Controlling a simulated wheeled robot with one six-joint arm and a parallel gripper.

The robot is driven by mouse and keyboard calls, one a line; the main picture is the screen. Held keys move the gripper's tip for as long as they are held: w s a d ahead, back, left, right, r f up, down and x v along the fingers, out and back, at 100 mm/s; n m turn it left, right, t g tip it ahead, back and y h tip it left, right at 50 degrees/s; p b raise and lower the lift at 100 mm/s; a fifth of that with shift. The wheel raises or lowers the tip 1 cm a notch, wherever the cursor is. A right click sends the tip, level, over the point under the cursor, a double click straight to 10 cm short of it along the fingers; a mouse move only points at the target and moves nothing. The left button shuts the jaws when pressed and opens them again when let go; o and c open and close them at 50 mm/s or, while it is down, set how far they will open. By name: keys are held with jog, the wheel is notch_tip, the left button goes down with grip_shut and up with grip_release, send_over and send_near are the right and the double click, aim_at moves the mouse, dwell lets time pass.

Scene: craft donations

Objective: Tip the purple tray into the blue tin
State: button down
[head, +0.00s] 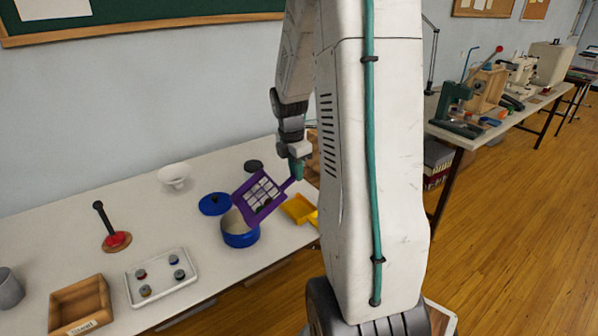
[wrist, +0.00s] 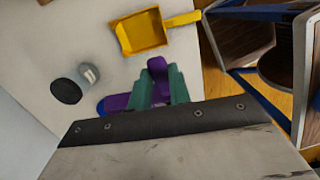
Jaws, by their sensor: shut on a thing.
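The purple tray (head: 260,195) is a divided tray with a handle, tilted steeply over the blue tin. Small dark things show near its lower edge. My gripper (head: 295,165) is shut on the tray's handle; in the wrist view the green fingers (wrist: 160,88) close around the purple handle (wrist: 157,66). The blue tin (head: 240,238) stands open on the table, its pale inside partly visible under the tray. Its blue lid (head: 214,204) lies on the table just behind it. Whether anything lies in the tin is hidden.
A yellow scoop (head: 298,208) lies right of the tin, also in the wrist view (wrist: 143,33).

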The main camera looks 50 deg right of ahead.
jog(key=shift+w+a+r+g+h, duration=0.25)
jog(key=shift+a+r+h, duration=0.35)
jog(key=shift+a+r, duration=0.15)
jog(key=shift+w+a+r+g+h, duration=0.2)
jog(key=shift+w+a+r+h, duration=0.1)
jog(key=shift+a+r+h, duration=0.4)
jog(key=shift+w+a+r+g+h, duration=0.25)
jog(key=shift+a+r+h, duration=0.25)
jog(key=shift+a+r, duration=0.25)
jog(key=w+a+r+g+h, duration=0.1)
jog(key=w+a+h, duration=0.2)
jog(key=a, duration=0.6)
jog(key=w+a+r+g+h, duration=0.1)
jog(key=w+a+g+h, duration=0.1)
jog(key=a+h, duration=0.5)
jog(key=shift+w+a+r, duration=0.2)
jog(key=shift+w+a, duration=0.4)
jog(key=shift+a, duration=0.3)
dwell(0.6)
dwell(1.4)
